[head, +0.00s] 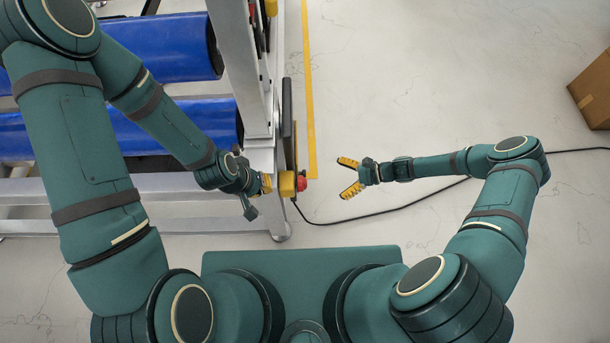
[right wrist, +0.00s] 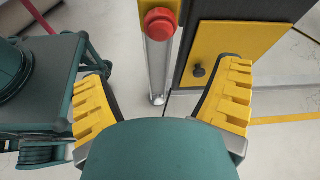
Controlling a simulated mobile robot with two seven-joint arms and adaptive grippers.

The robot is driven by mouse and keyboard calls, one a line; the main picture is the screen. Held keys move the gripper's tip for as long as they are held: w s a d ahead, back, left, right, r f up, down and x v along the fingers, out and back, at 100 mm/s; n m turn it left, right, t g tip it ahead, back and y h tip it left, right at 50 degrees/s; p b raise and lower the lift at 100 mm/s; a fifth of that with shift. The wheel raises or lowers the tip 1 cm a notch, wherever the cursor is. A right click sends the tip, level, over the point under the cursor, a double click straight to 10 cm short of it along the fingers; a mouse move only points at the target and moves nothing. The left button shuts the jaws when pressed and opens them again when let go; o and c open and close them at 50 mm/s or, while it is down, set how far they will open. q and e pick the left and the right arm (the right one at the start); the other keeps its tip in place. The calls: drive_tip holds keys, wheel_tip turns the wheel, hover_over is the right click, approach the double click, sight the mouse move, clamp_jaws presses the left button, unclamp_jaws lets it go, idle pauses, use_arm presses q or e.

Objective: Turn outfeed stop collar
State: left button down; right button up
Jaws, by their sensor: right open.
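A red stop button (head: 302,183) sits on a yellow housing (head: 287,184) at the near end of the metal frame. In the right wrist view the red button (right wrist: 159,22) shows at the top centre, with a red collar-like ring around it. My right gripper (head: 348,177) is open and empty, to the right of the button and apart from it. Its two yellow fingers (right wrist: 165,105) spread wide in the right wrist view, below the button. My left gripper (head: 259,196) is close to the left side of the yellow housing; whether it touches is unclear.
Blue rollers (head: 165,48) lie in the frame at left. In the right wrist view, a yellow plate (right wrist: 235,45) with a black knob (right wrist: 198,70) is right of the button. A black cable (head: 400,206) crosses the floor; a cardboard box (head: 593,90) stands far right.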

sight(302, 184)
drive_tip(key=x, duration=1.3)
drive_tip(key=shift+a, duration=0.35)
drive_tip(key=shift+c, duration=0.4)
drive_tip(key=c, duration=1.1)
